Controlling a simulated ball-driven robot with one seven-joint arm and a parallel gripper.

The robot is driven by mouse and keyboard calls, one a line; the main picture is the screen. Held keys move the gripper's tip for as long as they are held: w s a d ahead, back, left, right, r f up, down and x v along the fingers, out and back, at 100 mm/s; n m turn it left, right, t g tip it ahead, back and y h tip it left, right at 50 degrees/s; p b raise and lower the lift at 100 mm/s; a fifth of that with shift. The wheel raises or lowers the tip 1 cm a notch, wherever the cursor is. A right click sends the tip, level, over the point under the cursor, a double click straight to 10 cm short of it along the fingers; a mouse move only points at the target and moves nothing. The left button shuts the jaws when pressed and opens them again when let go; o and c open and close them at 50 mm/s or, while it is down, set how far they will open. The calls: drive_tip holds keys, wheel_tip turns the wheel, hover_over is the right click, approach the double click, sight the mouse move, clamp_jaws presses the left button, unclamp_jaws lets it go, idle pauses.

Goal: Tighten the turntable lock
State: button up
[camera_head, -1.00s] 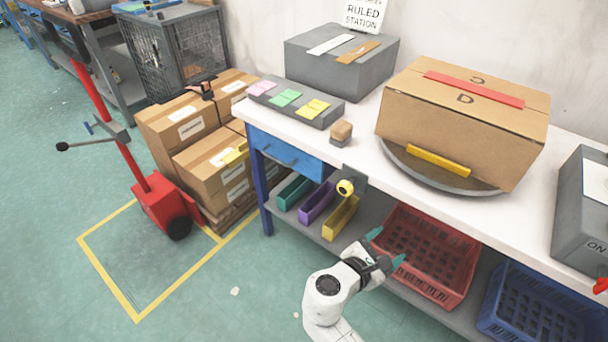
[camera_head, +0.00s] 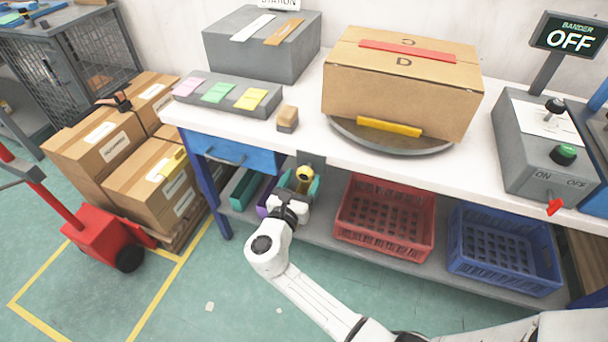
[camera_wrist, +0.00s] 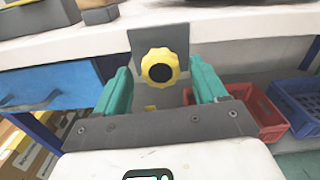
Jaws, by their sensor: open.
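The turntable lock is a yellow lobed knob with a dark centre (camera_wrist: 160,66) on a grey plate (camera_wrist: 147,39) at the bench's front edge. In the head view the knob (camera_head: 304,173) sits below the tabletop. My gripper (camera_wrist: 161,88) is open, its teal fingers left and right of the knob in the wrist view. It also shows in the head view (camera_head: 301,183), right at the knob. I cannot tell whether the fingers touch it. The turntable (camera_head: 349,137) is a grey disc on the bench, bearing a large cardboard box (camera_head: 388,100).
The white bench top (camera_head: 310,135) overhangs my gripper. A blue drawer (camera_head: 232,154) is to the left. Below are a red crate (camera_head: 385,213), a blue crate (camera_head: 505,246) and small bins (camera_head: 245,188). A control box (camera_head: 548,150) stands right, its display (camera_head: 569,37) reading OFF.

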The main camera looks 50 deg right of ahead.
drive_tip(key=shift+x, duration=1.25)
drive_tip(key=shift+s, duration=0.1)
drive_tip(key=shift+c, duration=0.3)
drive_tip(key=c, duration=1)
